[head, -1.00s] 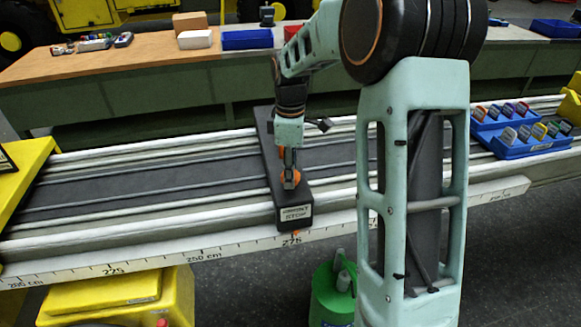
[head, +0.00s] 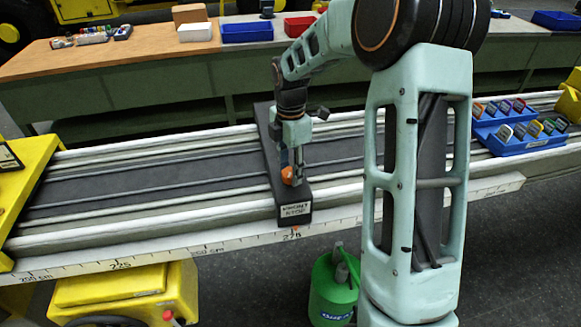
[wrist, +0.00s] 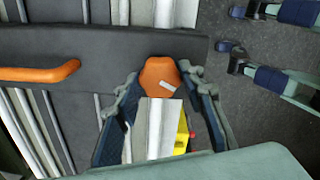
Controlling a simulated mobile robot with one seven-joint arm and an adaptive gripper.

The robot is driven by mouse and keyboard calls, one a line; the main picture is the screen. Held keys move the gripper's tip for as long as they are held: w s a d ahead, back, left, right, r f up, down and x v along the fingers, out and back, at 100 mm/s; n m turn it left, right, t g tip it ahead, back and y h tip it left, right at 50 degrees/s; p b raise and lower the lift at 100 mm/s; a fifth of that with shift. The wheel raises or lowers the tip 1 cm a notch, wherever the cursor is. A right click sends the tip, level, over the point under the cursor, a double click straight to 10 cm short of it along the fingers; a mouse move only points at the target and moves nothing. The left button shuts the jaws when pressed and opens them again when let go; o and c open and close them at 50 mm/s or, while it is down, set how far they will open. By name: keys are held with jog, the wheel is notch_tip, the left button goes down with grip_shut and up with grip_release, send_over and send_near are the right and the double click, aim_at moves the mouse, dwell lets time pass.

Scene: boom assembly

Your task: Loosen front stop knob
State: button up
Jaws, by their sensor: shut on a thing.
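The front stop is a dark bar (head: 268,135) lying across the rail bed, with a "FRONT STOP" label (head: 296,210) on its near end. Its orange knob (head: 287,175) sits on top towards that near end. The knob also shows in the wrist view (wrist: 157,73), with a small pale mark on its face. My gripper (head: 293,172) reaches down onto the knob. In the wrist view my gripper's fingers (wrist: 158,92) stand on either side of the knob and are shut on it. An orange handle (wrist: 40,73) lies on the dark bar at the left of the wrist view.
A white scale (head: 200,250) runs along the rail's front edge; the bar's near end is by the 275 mark. Blue trays (head: 535,143) with coloured tabs sit on the right. A green canister (head: 331,295) stands on the floor. A workbench (head: 130,60) is behind.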

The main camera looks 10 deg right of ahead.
aim_at(291, 172)
dwell(0.4)
jog(key=o, duration=1.2)
jog(key=shift+c, duration=0.2)
notch_tip(291, 172, up, 12)
